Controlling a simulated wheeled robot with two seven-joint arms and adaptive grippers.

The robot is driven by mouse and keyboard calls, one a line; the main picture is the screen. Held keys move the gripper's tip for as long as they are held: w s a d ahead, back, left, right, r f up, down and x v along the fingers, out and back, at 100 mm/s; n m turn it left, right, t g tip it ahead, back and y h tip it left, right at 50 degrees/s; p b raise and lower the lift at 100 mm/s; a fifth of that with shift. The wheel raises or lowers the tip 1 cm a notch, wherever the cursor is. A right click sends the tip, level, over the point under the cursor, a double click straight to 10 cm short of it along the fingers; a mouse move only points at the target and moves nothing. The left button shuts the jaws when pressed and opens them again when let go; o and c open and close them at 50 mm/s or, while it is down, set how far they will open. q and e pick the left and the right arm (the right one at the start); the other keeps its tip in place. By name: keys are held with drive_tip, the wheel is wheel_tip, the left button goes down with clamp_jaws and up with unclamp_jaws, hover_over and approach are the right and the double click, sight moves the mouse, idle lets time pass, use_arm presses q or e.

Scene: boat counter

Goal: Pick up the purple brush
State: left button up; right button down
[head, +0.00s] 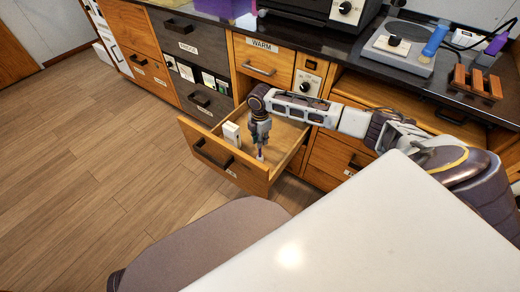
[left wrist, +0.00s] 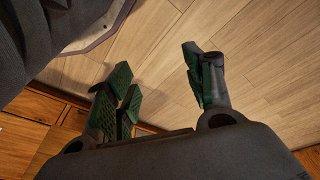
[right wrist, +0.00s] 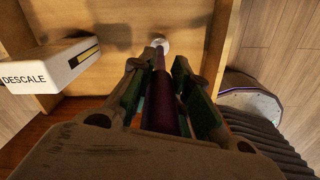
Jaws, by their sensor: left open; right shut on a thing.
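My right gripper (head: 260,140) points down into the open wooden drawer. In the right wrist view, its fingers (right wrist: 158,85) are shut on the purple brush (right wrist: 165,100), a dark purple shaft with a round pale end (right wrist: 161,44). In the head view, a bit of purple and the pale end (head: 260,157) show just below the fingertips. Whether the pale end touches the drawer floor, I cannot tell. My left gripper (left wrist: 160,70) is open and empty above the wood floor in the left wrist view; it is not visible in the head view.
A white box marked DESCALE (right wrist: 45,65) stands in the drawer (head: 280,135), left of the brush. The drawer walls surround the gripper closely. Another purple-handled item (head: 497,43) is on the counter.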

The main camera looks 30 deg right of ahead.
drive_tip(key=shift+r, duration=0.1)
drive_tip(key=shift+r+p, duration=0.3)
drive_tip(key=shift+r, duration=0.5)
wheel_tip(320, 180, up, 7)
drive_tip(key=shift+f+p, duration=0.1)
drive_tip(key=shift+p, duration=0.95)
drive_tip(key=shift+r, duration=0.75)
use_arm(q)
drive_tip(key=shift+g, duration=0.3)
drive_tip(key=f, duration=0.2)
drive_tip(key=a+f, duration=0.1)
drive_tip(key=f, duration=0.1)
drive_tip(key=shift+s, duration=0.15)
